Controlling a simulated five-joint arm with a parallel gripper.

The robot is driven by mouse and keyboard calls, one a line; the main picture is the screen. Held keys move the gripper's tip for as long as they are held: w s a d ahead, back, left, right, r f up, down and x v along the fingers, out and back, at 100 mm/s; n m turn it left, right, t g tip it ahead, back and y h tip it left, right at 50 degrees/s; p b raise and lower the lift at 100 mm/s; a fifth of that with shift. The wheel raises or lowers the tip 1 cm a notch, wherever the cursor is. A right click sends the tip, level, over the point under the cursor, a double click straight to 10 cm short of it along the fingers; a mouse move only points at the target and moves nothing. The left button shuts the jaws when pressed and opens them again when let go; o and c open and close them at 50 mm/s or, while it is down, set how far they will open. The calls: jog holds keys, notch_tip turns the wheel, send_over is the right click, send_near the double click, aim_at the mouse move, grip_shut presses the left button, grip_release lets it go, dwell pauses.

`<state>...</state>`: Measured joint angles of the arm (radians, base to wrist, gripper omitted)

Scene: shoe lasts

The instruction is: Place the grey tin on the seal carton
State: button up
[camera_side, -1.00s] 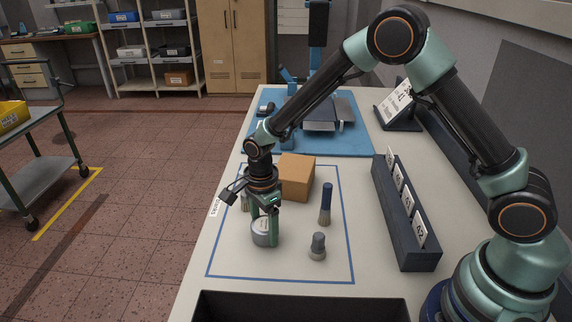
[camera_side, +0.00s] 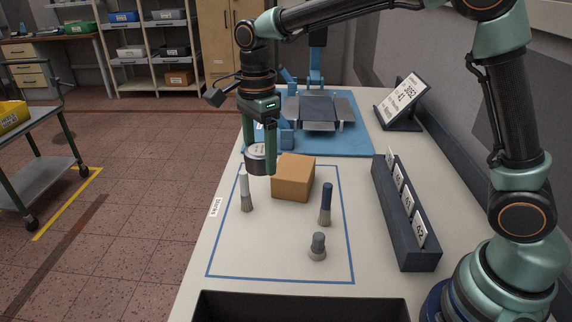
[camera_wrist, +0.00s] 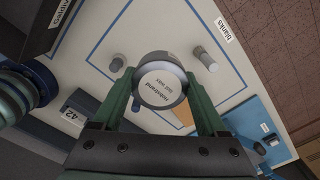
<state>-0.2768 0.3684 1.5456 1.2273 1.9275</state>
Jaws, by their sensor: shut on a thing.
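My gripper (camera_side: 260,165) is shut on the grey tin (camera_side: 255,161) and holds it in the air, above the table. In the wrist view the tin (camera_wrist: 163,86) sits between the two green fingers, its pale lettered lid facing the camera. The seal carton (camera_side: 294,178) is a plain orange-brown box on the table, just right of and below the tin in the side view. The tin is apart from it. In the wrist view only a sliver of the carton (camera_wrist: 183,116) shows past the tin and finger.
A white-handled brush (camera_side: 246,190), a blue-handled brush (camera_side: 326,203) and a grey knobbed piece (camera_side: 318,246) stand inside the blue outline near the carton. A dark card rack (camera_side: 405,215) is at right, a blue mat (camera_side: 345,140) behind, and a dark bin (camera_side: 300,306) in front.

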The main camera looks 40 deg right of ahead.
jog(key=w+d+r, duration=0.5)
jog(key=w+d, duration=0.2)
jog(key=d, duration=0.2)
notch_tip(320, 180, up, 2)
send_over(294, 166)
notch_tip(294, 166, down, 20)
jog(key=shift+r, duration=0.2)
jog(key=shift+f, duration=0.1)
jog(key=o, duration=1.4)
